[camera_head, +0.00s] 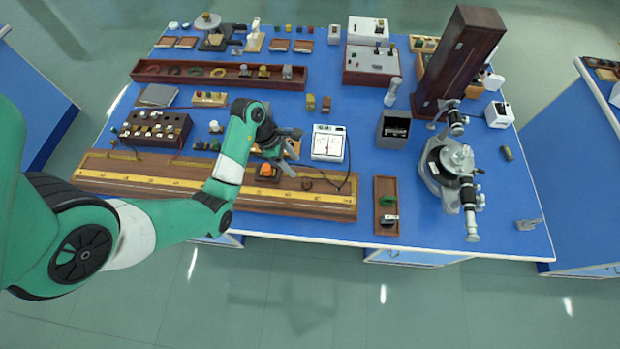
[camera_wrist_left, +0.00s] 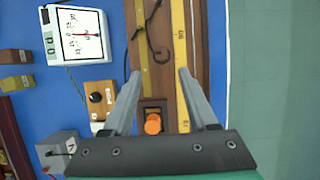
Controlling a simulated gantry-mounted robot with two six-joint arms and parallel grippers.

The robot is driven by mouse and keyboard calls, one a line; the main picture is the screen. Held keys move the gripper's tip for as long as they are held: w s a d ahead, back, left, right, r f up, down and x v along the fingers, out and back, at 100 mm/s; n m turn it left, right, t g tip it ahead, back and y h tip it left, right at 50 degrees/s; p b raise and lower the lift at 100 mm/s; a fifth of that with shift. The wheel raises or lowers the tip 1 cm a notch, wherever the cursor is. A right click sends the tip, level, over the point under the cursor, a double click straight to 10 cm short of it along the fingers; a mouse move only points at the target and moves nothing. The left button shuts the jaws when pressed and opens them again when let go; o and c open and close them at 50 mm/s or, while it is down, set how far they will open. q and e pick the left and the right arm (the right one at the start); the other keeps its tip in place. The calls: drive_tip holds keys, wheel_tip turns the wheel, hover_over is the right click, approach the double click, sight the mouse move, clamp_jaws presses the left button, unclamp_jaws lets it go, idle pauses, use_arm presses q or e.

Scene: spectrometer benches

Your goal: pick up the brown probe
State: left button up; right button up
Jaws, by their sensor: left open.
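The brown probe (camera_wrist_left: 152,104), a small dark brown block with an orange round knob, sits on the long wooden scale board (camera_wrist_left: 160,90) in the left wrist view. In the head view the probe (camera_head: 267,171) is near the middle of the board (camera_head: 130,172), just in front of my left gripper. My left gripper (camera_wrist_left: 160,74) is open and empty. In the left wrist view its two fingers lie to either side of the probe in the picture, with the probe nearer the finger bases. Its height above the board is hard to tell. My right gripper is in neither view.
A white meter (camera_head: 328,143) stands behind the board, with a dark cable curling onto it. A wooden block with a black knob (camera_wrist_left: 97,96) lies close beside the board. A small wooden tray (camera_head: 387,222) and a spectrometer (camera_head: 448,170) are to the right.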

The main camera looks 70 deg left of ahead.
sight(306, 179)
use_arm(q)
drive_tip(key=b+x, duration=0.1)
drive_tip(key=x, duration=0.4)
drive_tip(key=shift+f+b, duration=0.1)
drive_tip(key=shift+b, duration=0.2)
drive_tip(key=shift+w+d+f, duration=0.1)
drive_tip(key=shift+w+f, duration=0.15)
drive_tip(key=shift+f, duration=0.05)
drive_tip(key=b+x, duration=0.2)
drive_tip(key=x, duration=0.2)
drive_tip(key=shift+d+f, duration=0.2)
drive_tip(key=shift+d, duration=0.05)
drive_tip(key=shift+w+d+f, duration=0.1)
drive_tip(key=shift+w+f, duration=0.1)
drive_tip(key=shift+f, duration=0.15)
clamp_jaws()
